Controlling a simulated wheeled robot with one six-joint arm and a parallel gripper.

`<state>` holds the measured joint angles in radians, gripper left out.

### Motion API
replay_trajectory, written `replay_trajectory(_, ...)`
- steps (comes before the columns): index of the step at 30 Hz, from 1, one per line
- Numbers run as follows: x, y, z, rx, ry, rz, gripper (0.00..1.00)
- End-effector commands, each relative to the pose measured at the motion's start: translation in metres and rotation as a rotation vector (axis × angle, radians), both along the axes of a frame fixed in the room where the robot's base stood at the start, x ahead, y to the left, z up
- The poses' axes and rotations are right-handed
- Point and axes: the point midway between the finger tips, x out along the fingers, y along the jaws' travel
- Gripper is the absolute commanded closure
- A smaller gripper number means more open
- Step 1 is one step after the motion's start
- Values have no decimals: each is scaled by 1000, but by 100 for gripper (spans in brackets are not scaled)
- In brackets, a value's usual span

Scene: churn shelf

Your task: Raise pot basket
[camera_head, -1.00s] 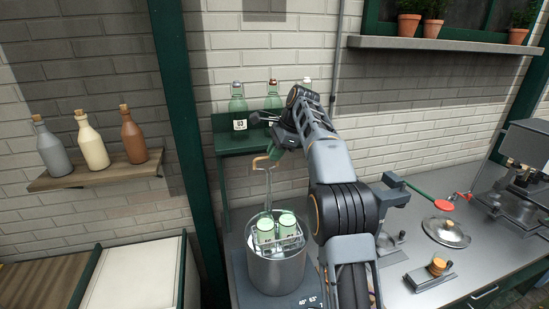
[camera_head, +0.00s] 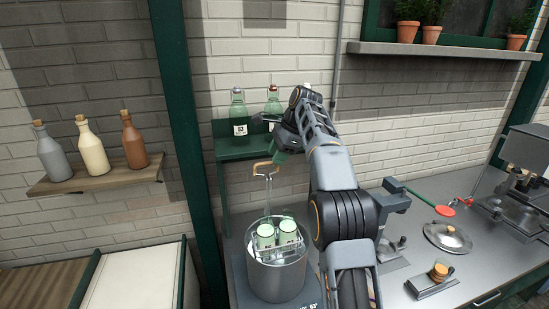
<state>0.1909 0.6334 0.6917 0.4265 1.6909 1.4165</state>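The pot (camera_head: 277,279) is a grey metal cylinder on a dark base. The wire basket (camera_head: 268,253) sits in its mouth, holding green-tinted jars with pale lids (camera_head: 288,226). A tall wire stem rises from the basket to an orange-brown handle grip (camera_head: 261,165). My gripper (camera_head: 277,158) is at the right end of this grip, in front of the green shelf. My arm hides part of it, so I cannot tell whether its fingers are open or closed around the grip.
Bottles (camera_head: 239,115) stand on a green shelf (camera_head: 235,154) behind my gripper. A wooden wall shelf (camera_head: 95,181) with more bottles is at left. A metal lid (camera_head: 448,237) and a machine (camera_head: 526,165) are on the right counter. A window ledge (camera_head: 450,48) with potted plants is above.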

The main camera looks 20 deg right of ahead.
Motion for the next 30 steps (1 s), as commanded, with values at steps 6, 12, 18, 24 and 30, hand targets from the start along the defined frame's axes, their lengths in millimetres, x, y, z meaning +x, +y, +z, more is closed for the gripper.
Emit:
replay_trajectory(6, -4, -10, 23, -1, -4, 0, 62)
replay_trajectory(12, -19, -38, 30, 0, -1, -5, 62)
replay_trajectory(18, -36, -76, 31, 0, -2, -3, 62)
replay_trajectory(24, -49, -103, 32, -1, -3, -1, 62)
replay_trajectory(30, -56, -117, 32, -1, -2, 0, 62)
